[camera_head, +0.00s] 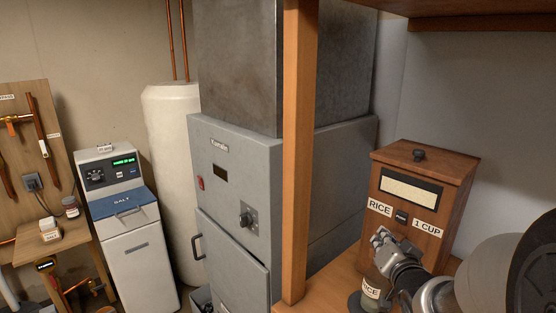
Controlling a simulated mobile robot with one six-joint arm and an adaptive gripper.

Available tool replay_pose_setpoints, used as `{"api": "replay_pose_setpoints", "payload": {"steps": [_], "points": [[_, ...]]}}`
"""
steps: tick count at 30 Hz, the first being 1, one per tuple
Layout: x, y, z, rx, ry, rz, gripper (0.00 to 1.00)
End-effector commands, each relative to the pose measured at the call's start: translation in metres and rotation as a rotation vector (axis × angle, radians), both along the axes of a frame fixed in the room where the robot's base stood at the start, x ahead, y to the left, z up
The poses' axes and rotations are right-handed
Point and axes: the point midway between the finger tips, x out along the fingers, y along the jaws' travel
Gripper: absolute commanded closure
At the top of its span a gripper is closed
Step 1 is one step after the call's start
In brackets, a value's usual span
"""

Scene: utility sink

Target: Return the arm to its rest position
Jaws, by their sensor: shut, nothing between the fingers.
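My gripper (382,241) is at the lower right, at the end of my arm, which comes in from the right edge. Its fingers are shut with nothing between them. The fingertips are in front of the wooden rice dispenser (425,185), close to its lower left front, near the "RICE" label and a small dark button (401,217). I cannot tell whether they touch it. A jar labelled RICE (371,290) stands below the gripper, partly hidden by it.
The dispenser stands on a wooden shelf (325,288) with an upright post (298,150) at the left and another shelf board (470,8) above. A grey furnace (235,185), a salt unit (125,230) and a white tank (170,140) stand further left.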

Motion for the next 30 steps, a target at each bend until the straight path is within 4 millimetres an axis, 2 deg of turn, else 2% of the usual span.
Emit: {"api": "replay_pose_setpoints", "payload": {"steps": [1,5,8,18,21,25,30], "points": [[-0.008,0.008,0.007,-0.034,0.039,0.005,1.00],[-0.042,0.029,0.011,-0.132,0.208,0.021,1.00],[-0.080,0.049,0.010,-0.199,0.353,0.058,1.00],[-0.243,0.119,-0.009,-0.342,0.791,0.342,1.00],[-0.280,0.132,-0.014,-0.363,0.866,0.426,1.00],[-0.305,0.140,-0.017,-0.376,0.918,0.488,1.00],[-0.312,0.142,-0.018,-0.379,0.935,0.505,1.00]]}}
